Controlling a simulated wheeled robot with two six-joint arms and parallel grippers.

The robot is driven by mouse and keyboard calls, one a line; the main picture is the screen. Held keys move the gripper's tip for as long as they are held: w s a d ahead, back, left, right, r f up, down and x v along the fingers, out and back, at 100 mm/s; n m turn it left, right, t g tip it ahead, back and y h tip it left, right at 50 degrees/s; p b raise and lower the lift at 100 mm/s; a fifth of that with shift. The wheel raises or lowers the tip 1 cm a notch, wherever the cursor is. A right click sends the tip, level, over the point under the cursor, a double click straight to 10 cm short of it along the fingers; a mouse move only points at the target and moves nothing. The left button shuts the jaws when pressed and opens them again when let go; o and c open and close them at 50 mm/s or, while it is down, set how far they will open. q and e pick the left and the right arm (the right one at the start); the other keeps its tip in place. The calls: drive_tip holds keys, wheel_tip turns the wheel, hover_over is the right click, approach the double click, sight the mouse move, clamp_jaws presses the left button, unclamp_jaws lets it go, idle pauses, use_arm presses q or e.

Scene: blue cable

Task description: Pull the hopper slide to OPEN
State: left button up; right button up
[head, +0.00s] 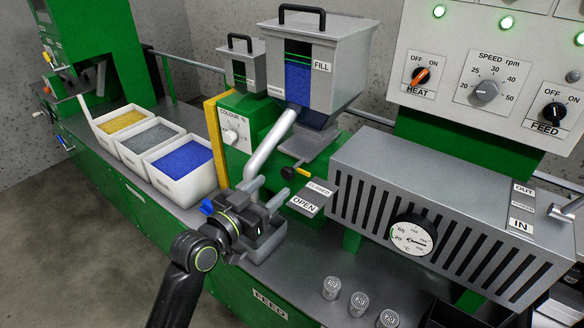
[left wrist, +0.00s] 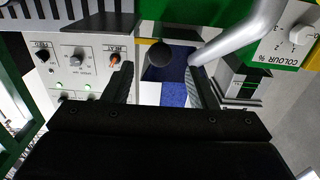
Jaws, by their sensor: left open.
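The hopper slide's dark round knob (head: 287,173) sticks out on a short rod below the grey FILL hopper (head: 319,65). Beside it are the CLOSED label (head: 320,187) and, nearer the front, the OPEN label (head: 304,204). The knob lies about level with CLOSED. My left gripper (head: 276,183) is open and empty, just in front of and below the knob. In the left wrist view the knob (left wrist: 159,53) appears between the two fingers (left wrist: 160,70), slightly beyond their tips, with no visible contact. My right gripper is out of view.
A slanting pale tube (head: 270,143) runs close beside the left gripper. White bins of yellow, grey and blue pellets (head: 181,160) stand left. The slotted barrel cover (head: 440,200) with a dial gauge (head: 411,236) is right. Several small metal weights (head: 358,303) stand in front.

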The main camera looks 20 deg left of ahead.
sight(285, 175)
use_arm(q)
drive_tip(key=x, duration=0.9)
drive_tip(key=shift+p, duration=0.35)
drive_tip(key=shift+s, duration=0.1)
drive_tip(key=shift+c, duration=0.2)
